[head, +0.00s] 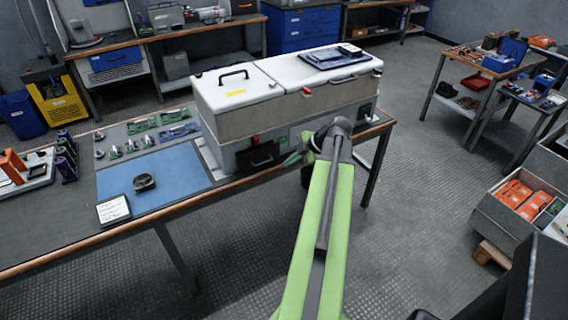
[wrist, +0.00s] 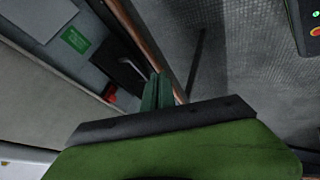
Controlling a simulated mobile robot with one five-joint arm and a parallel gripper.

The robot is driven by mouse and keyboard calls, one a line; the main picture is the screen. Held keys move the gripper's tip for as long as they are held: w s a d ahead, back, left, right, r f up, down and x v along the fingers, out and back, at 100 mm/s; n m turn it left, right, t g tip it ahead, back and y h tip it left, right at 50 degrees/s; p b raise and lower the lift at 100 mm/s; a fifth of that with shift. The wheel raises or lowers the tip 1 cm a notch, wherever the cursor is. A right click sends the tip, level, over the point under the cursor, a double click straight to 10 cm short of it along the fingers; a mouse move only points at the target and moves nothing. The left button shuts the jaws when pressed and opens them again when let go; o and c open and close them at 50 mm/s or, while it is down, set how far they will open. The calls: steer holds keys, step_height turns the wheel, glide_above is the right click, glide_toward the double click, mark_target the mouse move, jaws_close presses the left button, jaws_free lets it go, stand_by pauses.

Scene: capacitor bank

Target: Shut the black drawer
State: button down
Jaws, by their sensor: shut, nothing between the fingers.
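The black drawer (head: 258,157) is low in the front of a large grey and white machine on the bench. It has a handle on its front. It seems to stand out a little from the machine, but how far is hard to tell. My gripper (head: 291,159) is just right of the drawer, its green fingers together and empty. In the wrist view the fingers (wrist: 157,88) point toward the dark drawer front (wrist: 124,72) and its pale handle. Whether they touch it I cannot tell.
The machine (head: 235,98) has white lids with a blue tray on top. A red switch (head: 255,139) sits above the drawer. A blue mat (head: 150,180) with a small black part lies left on the bench. The bench's wooden front edge runs below. Floor in front is clear.

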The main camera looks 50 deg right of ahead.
mark_target(268, 157)
steer(key=w+f+b, duration=0.4)
steer(key=w+f, duration=0.2)
steer(key=w, duration=0.3)
steer(key=shift+b, duration=0.4)
steer(key=w, duration=0.1)
steer(key=w+d, duration=0.1)
steer(key=w, duration=0.1)
steer(key=shift+w+d, duration=0.35)
steer(key=shift+r, duration=0.1)
steer(key=shift+s+a, duration=0.1)
